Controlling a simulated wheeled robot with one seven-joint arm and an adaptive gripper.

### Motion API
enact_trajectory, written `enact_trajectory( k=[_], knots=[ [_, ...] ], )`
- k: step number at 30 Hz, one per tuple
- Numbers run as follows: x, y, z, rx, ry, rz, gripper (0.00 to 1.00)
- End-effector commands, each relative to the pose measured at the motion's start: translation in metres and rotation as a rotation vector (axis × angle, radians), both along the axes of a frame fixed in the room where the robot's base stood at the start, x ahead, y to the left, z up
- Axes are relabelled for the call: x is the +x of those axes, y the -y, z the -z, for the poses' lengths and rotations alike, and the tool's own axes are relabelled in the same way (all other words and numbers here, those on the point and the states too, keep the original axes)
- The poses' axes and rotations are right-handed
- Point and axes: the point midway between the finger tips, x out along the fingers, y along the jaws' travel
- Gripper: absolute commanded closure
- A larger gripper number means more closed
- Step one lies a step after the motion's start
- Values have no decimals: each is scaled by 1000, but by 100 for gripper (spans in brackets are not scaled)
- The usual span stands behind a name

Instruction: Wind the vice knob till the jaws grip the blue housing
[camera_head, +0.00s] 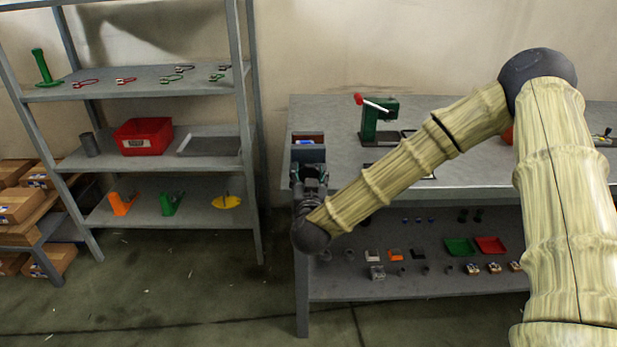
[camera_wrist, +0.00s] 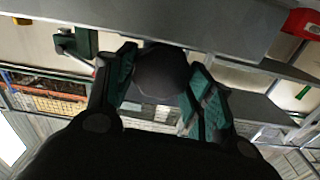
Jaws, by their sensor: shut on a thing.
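The vice (camera_head: 309,155) is a dark grey block at the left end of the workbench. A small patch of blue, likely the blue housing (camera_head: 304,142), shows between its jaws; I cannot tell whether the jaws touch it. My gripper (camera_head: 309,182) is at the front of the vice, below the jaws. In the wrist view, my gripper (camera_wrist: 158,88) has its teal-padded fingers on either side of the dark round knob (camera_wrist: 162,72) and is shut on it. The housing is not clear in the wrist view.
A green press (camera_head: 371,122) with a red-tipped lever stands on the workbench (camera_head: 440,172) right of the vice. Below, a shelf (camera_head: 420,287) holds small parts and green and red trays. A grey rack (camera_head: 165,84) stands left, with floor between.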

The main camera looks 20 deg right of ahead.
Motion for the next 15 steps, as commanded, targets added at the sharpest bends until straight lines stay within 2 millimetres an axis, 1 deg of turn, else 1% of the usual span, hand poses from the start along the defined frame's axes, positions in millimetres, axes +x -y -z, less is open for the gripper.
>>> enact_trajectory(
  k=[7,15],
  knots=[
    [0,1,0,118,35,1,71],
    [0,1,0,171,50,1,71]
  ],
)
